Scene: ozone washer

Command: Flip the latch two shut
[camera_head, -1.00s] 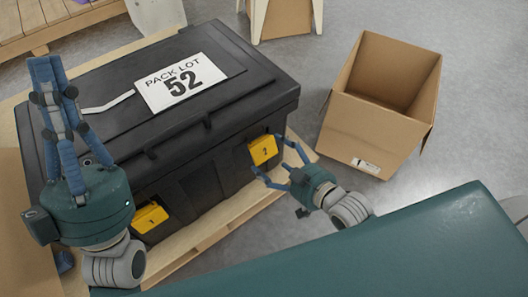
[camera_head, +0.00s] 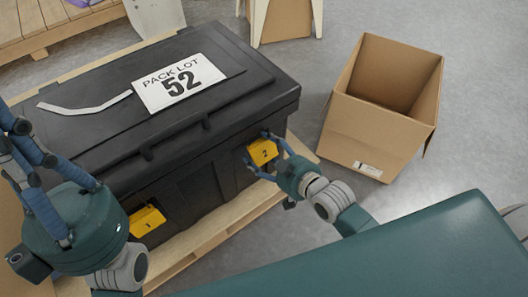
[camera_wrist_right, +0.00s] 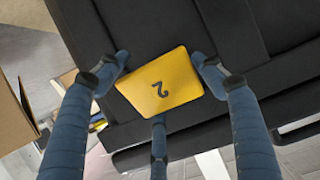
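Latch two (camera_head: 263,152) is a yellow plate marked 2 on the front of the black case (camera_head: 205,182), near its right end. In the right wrist view, latch two (camera_wrist_right: 165,88) fills the middle. My right gripper (camera_head: 268,154) is at latch two, with blue fingers spread around it. One fingertip is close to each side edge and a third finger is below; contact is unclear. Latch one (camera_head: 146,221), also yellow, sits near the case's left end. My left gripper (camera_head: 12,155) is at the left edge, fingers apart and partly out of frame.
The case stands on a wooden pallet (camera_head: 230,217), with a "PACK LOT 52" sheet (camera_head: 180,83) and a pale strip (camera_head: 85,107) on its lid. An open cardboard box (camera_head: 370,140) stands at right on the grey floor. A teal surface (camera_head: 400,250) crosses the foreground.

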